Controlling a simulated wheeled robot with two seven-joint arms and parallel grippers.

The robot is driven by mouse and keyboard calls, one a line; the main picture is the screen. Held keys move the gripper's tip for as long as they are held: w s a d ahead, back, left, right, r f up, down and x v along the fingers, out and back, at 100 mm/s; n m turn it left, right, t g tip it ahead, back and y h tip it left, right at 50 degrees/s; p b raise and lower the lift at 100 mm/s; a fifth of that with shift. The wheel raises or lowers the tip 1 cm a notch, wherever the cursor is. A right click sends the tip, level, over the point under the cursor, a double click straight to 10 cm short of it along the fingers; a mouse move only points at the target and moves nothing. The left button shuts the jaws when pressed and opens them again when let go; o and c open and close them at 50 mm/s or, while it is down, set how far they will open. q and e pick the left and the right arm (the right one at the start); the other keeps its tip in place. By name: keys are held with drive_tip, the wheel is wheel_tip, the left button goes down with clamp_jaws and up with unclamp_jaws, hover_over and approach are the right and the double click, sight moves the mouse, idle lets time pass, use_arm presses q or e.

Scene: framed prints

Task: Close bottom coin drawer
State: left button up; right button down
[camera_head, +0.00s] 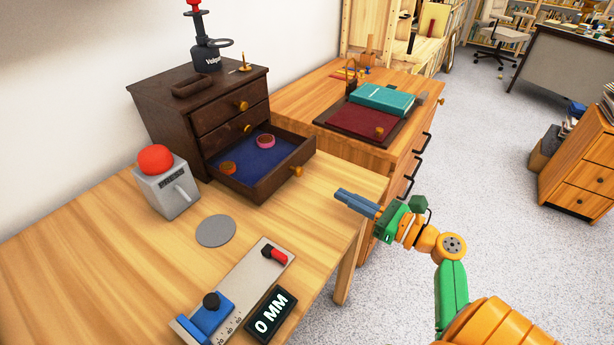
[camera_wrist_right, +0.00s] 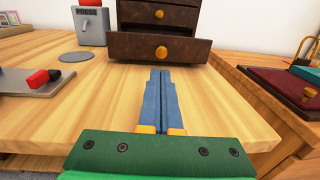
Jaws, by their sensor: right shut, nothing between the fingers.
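The dark brown coin cabinet (camera_head: 200,108) stands on the light wooden table against the wall. Its bottom drawer (camera_head: 265,188) is pulled out, with a blue lining, a pink round item (camera_head: 265,141) and an orange-brown one (camera_head: 228,168) inside. The drawer's front with its brass knob (camera_wrist_right: 161,53) faces me in the right wrist view. My right gripper (camera_head: 341,194) is shut and empty near the table's right edge, apart from the drawer. Its blue fingers (camera_wrist_right: 159,75) point towards the drawer front in the wrist view. My left gripper is not in view.
A grey box with a red dome (camera_head: 172,189) stands left of the drawer. A grey disc (camera_head: 216,231) and a slide gauge reading 0 MM (camera_head: 267,311) lie in front. A second desk with a teal book (camera_head: 383,98) adjoins at right. The table before the drawer is clear.

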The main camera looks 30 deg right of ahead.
sight(300, 174)
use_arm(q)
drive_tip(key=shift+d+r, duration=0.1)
use_arm(e)
drive_tip(key=x, duration=1)
drive_tip(key=shift+f, duration=0.1)
